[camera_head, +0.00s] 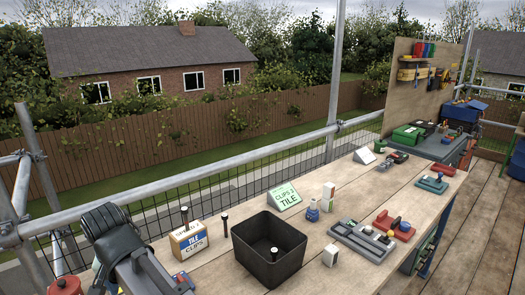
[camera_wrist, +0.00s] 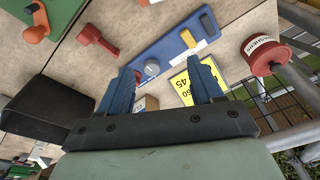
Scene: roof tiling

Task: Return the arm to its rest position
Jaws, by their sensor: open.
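My gripper (camera_wrist: 161,70) shows in the wrist view with its two blue fingers apart and nothing between them. I cannot tell how far the fingertips are above these things. In the head view a dark part of my arm stands at the lower left, over the near end of the bench, and hides part of it. The fingers cannot be made out there.
A black bin (camera_head: 270,248) stands on the wooden bench (camera_head: 330,215) beside a box of tile clips (camera_head: 189,241). A green-lettered sign (camera_head: 284,197) and several tools stand farther along. A scaffold rail (camera_head: 190,195) runs behind.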

